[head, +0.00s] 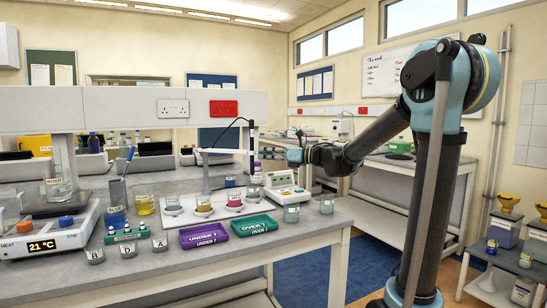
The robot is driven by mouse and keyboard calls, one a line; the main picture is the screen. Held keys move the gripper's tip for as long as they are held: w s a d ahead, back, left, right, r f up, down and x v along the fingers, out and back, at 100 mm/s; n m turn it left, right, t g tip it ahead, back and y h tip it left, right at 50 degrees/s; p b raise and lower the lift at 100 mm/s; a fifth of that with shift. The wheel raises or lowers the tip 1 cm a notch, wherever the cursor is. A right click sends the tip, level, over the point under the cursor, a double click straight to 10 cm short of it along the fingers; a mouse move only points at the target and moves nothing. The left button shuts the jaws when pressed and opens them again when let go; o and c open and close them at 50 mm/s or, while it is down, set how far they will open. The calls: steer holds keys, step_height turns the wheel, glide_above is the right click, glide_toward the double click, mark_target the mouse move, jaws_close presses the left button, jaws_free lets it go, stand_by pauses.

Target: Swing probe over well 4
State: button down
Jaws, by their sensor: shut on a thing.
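A row of cups stands on a white tray: a pale cup (173,205), a yellowish one (203,204), a pink one (235,200) and a green-topped one (252,195). In the picture the probe is above the rightmost cup; well numbers are unreadable.
A purple UNDER tray (204,241) and a green OVER tray (253,231) lie in front of the wells. A white instrument (284,186) and labelled beakers (291,212) stand to the right. A heater reading 21 °C (42,245) is at left.

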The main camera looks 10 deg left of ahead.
steer(key=shift+w+f, duration=0.2)
steer(key=shift+w, duration=0.05)
steer(key=shift+d, duration=0.1)
steer(key=c, duration=1.6)
jaws_free()
steer(key=d, duration=0.4)
steer(key=s+d, duration=0.1)
steer(key=d, duration=0.6)
steer(key=shift+s+d, duration=0.3)
steer(key=shift+d, duration=0.1)
